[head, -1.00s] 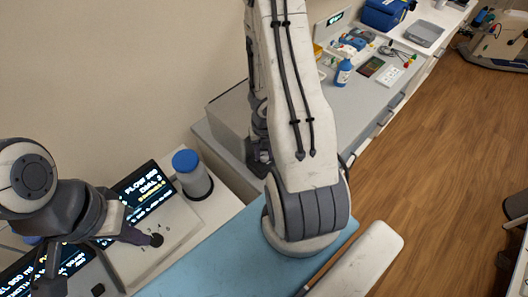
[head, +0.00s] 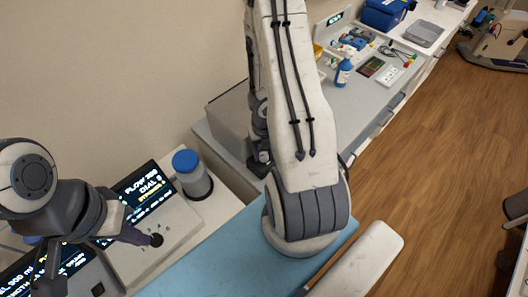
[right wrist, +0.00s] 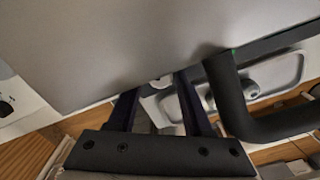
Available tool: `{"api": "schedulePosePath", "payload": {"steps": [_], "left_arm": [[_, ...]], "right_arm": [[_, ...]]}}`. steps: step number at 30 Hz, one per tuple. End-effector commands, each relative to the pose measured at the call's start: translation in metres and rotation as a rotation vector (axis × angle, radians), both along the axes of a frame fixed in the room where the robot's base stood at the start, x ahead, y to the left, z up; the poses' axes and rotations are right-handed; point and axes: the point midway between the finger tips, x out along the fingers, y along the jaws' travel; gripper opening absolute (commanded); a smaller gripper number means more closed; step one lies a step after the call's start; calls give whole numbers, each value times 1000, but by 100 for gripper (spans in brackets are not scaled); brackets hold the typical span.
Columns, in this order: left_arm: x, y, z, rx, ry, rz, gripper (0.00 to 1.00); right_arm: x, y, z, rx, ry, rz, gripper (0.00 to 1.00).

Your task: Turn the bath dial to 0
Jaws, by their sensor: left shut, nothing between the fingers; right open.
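A grey-white console (head: 180,222) with a dark lit display (head: 145,190) stands at left in the head view. A second dark dial (head: 98,289) and lit display (head: 70,260) are at lower left, partly behind my left arm; I cannot tell which dial is the bath one. My right gripper (right wrist: 157,92) is open and empty in the right wrist view.
A blue-capped container (head: 192,174) stands behind the console. A pale blue surface (head: 205,262) lies right of it. My right arm crosses the middle. A counter with a blue bottle (head: 343,73) is further back. A dark curved bar (right wrist: 235,95) is close beside my right gripper.

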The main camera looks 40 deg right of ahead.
Motion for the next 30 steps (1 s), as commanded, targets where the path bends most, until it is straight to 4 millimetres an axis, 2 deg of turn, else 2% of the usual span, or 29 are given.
{"api": "schedulePosePath", "payload": {"steps": [8,24,30], "left_arm": [[0,0,17,0,0,-2,0],[0,0,97,0,-1,-7,0],[0,0,106,0,0,-5,0]], "right_arm": [[0,0,17,0,0,-1,50],[0,0,97,0,0,0,50],[0,0,106,0,0,1,50]]}}
